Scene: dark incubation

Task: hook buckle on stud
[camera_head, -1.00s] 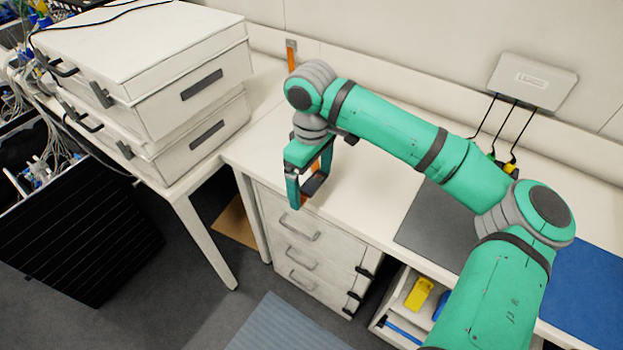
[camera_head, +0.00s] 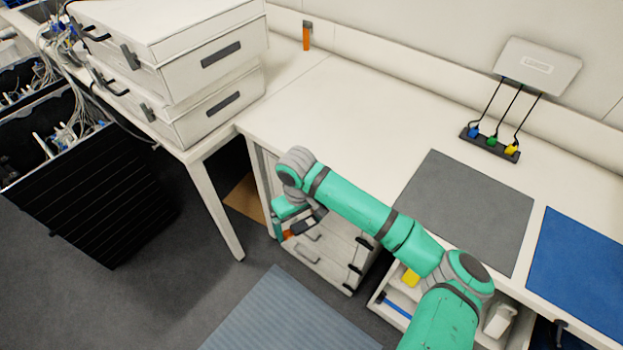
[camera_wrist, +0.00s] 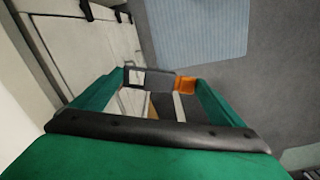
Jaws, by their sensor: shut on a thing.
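My gripper (camera_head: 286,232) is low at the front left of the bench, in front of the drawer unit. It is shut on a small piece with an orange part, which I take for the buckle (camera_head: 288,234). In the wrist view the orange part (camera_wrist: 185,86) shows between the far ends of my green fingers, beside a dark grey part. My gripper hides some of it. An orange strip (camera_head: 306,38) hangs upright at the back of the bench, far from my gripper. I cannot make out a stud for certain.
The drawer unit (camera_head: 328,254) stands close behind my gripper. Two stacked white cases (camera_head: 205,85) are on the left table. A grey mat (camera_head: 465,205) and a blue mat (camera_head: 580,265) lie on the bench. The floor around the striped mat (camera_head: 285,320) is clear.

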